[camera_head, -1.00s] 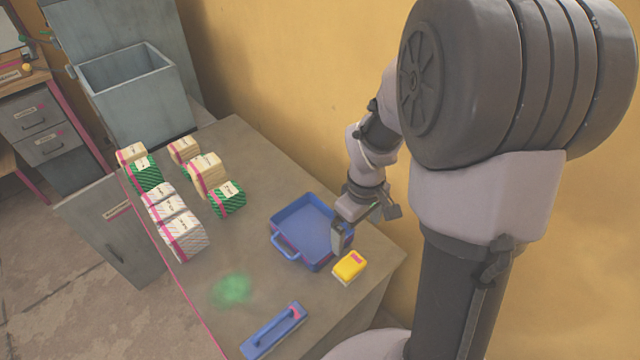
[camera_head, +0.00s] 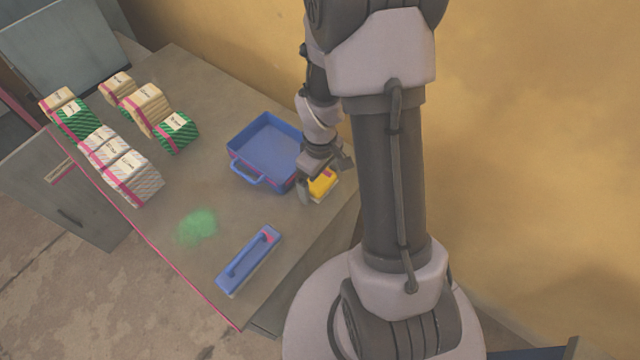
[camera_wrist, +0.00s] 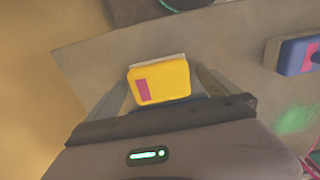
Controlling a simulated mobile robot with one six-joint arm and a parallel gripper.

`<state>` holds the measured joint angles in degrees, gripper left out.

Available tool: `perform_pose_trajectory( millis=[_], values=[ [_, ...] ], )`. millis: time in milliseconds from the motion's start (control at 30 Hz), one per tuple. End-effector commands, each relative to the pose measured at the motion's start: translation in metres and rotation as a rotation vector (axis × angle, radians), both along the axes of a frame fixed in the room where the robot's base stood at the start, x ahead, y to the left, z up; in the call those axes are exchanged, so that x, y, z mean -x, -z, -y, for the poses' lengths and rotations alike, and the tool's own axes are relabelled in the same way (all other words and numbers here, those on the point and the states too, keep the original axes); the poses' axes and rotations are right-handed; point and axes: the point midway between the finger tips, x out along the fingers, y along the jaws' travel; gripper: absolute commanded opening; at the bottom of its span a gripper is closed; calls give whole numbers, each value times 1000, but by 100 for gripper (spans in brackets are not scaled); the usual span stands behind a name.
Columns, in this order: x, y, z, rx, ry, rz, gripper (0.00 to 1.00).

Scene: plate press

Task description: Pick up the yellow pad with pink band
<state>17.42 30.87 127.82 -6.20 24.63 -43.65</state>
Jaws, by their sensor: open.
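The yellow pad with the pink band (camera_head: 323,186) lies on the table near its right edge, beside the blue tray. In the head view my gripper partly hides it. In the wrist view the pad (camera_wrist: 172,82) shows its yellow top, a pink patch at left and a pale layer along its far edge. My gripper (camera_wrist: 162,79) is open, with one finger on each side of the pad. Gaps show between the fingers and the pad, and I cannot tell how far down the fingers reach. In the head view my gripper (camera_head: 318,183) is at the pad.
The empty blue tray (camera_head: 238,160) with a handle sits just left of the pad. A blue handled block (camera_head: 248,262) lies near the front edge, by a green smear (camera_head: 197,227). Several wrapped bundles (camera_head: 122,165) stand at the left. The table's middle is bare.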

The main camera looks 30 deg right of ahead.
Motion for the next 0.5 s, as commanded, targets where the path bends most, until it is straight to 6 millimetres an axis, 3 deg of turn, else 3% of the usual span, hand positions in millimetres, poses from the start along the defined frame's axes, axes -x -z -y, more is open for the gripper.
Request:
perform_pose_trajectory(
  millis=[33,333,367,500],
  values=[
    [0,-1,0,0,0,0,100],
    [0,-1,0,0,0,0,41],
    [0,-1,0,0,0,0,37],
    [0,-1,0,0,0,0,37]
  ],
)
